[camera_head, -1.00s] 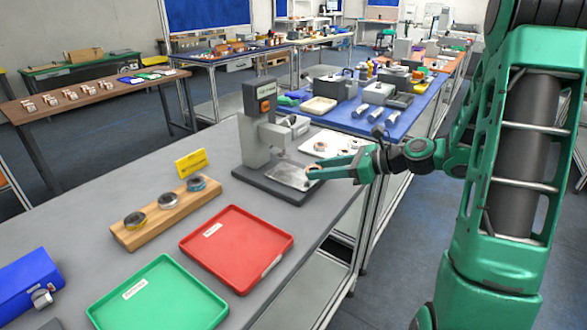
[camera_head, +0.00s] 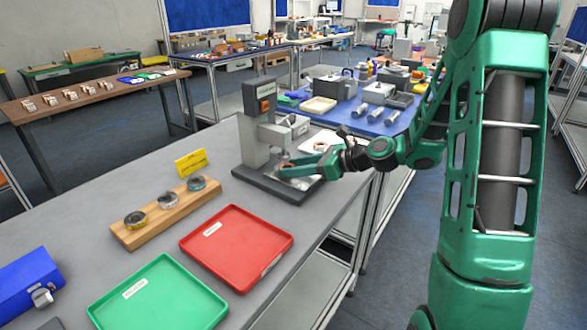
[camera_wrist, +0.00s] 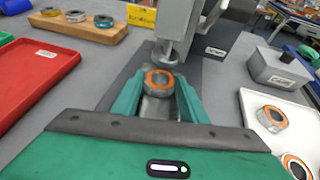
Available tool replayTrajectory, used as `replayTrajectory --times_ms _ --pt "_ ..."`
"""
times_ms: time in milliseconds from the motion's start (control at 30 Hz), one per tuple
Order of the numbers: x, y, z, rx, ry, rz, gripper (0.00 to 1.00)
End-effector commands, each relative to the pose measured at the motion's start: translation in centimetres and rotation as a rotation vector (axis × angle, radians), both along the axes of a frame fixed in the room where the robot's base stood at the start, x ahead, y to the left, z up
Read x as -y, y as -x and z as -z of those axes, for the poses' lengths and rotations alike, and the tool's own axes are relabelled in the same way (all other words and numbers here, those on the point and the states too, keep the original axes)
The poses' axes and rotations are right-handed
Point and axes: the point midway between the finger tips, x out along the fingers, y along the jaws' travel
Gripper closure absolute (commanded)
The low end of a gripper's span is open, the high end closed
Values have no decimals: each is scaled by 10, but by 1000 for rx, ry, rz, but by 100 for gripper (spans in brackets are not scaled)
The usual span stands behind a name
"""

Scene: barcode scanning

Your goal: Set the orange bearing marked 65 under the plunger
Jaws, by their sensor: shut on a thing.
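My gripper (camera_wrist: 160,98) is shut on an orange-ringed bearing (camera_wrist: 159,81), one green finger on each side of it. The bearing is just in front of and below the plunger (camera_wrist: 165,52) in the wrist view, over the base plate of the press. I cannot tell whether it touches the plate, and no number on it is legible. In the head view the gripper (camera_head: 290,165) reaches in from the right to the grey press (camera_head: 254,135), and the bearing is mostly hidden between the fingers.
A white tray (camera_wrist: 249,103) with two more orange-ringed bearings lies right of the press. A wooden block (camera_head: 165,213) with several bearings, a yellow sign (camera_head: 191,162), a red tray (camera_head: 237,247) and a green tray (camera_head: 157,298) lie to the left.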

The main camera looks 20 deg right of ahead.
Motion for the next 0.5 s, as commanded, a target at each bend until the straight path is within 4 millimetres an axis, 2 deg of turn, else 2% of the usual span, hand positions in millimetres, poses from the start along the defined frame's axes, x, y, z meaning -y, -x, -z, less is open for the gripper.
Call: replayTrajectory --times_ms 133,167,200,233,500 --pt "0 0 1 -1 -1 0 86" --pt "0 0 2 0 0 0 56" --pt "0 0 1 0 0 0 46" --pt "0 0 1 0 0 0 42" --pt "1 0 1 0 0 0 42"
